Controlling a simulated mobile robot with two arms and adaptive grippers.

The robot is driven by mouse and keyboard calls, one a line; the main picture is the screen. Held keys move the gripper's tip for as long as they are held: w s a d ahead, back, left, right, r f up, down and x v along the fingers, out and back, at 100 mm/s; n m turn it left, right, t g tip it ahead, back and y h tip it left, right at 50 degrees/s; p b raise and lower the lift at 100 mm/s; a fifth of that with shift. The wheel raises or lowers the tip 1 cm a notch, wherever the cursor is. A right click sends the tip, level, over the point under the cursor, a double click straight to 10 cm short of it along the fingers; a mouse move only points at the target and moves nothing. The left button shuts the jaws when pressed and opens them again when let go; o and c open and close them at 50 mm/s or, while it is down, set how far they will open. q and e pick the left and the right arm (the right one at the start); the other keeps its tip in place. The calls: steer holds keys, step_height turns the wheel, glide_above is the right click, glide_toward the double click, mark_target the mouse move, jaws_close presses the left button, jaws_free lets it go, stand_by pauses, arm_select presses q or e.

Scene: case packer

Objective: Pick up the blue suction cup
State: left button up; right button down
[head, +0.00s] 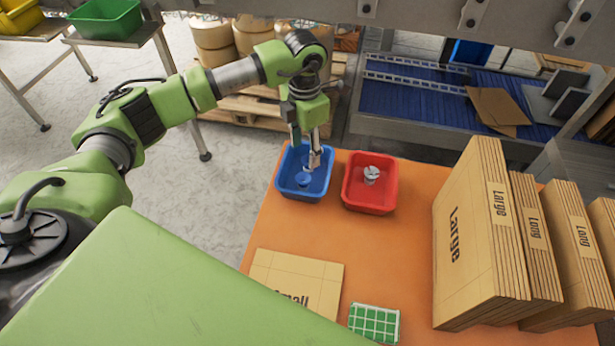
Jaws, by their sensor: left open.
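The blue suction cup (302,181) lies in the blue bin (318,190) at the far left corner of the orange table. My left gripper (305,156) points down over this bin, open, with its fingertips just above or beside the cup. The fingers hide part of the bin, and I cannot tell whether they touch the cup. My right gripper is not in view.
A red bin (386,202) with a grey part (371,175) stands right of the blue bin. Flat cardboard stacks (470,240) stand on the right of the orange table (390,255). A Small carton (300,275) and green-checked item (374,322) lie in front.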

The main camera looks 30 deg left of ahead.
arm_select(q)
steer(key=b, duration=0.3)
glide_above(304, 178)
steer(key=f, duration=0.5)
steer(key=shift+s+d, duration=0.15)
steer(key=shift+s, duration=0.25)
steer(key=f, duration=0.1)
steer(key=f+b, duration=0.1)
steer(key=shift+w+f, duration=0.3)
steer(key=shift+f, duration=0.05)
steer(key=shift+f+b, duration=0.2)
steer(key=shift+b, duration=0.1)
steer(key=f+b, duration=0.3)
steer(key=f, duration=0.1)
steer(key=shift+a+f, duration=0.15)
steer(key=shift+a, duration=0.05)
steer(key=shift+w+f, duration=0.1)
steer(key=shift+f, duration=0.05)
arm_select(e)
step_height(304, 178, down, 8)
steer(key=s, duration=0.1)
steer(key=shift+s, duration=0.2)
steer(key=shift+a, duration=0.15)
arm_select(q)
steer(key=c, duration=1.1)
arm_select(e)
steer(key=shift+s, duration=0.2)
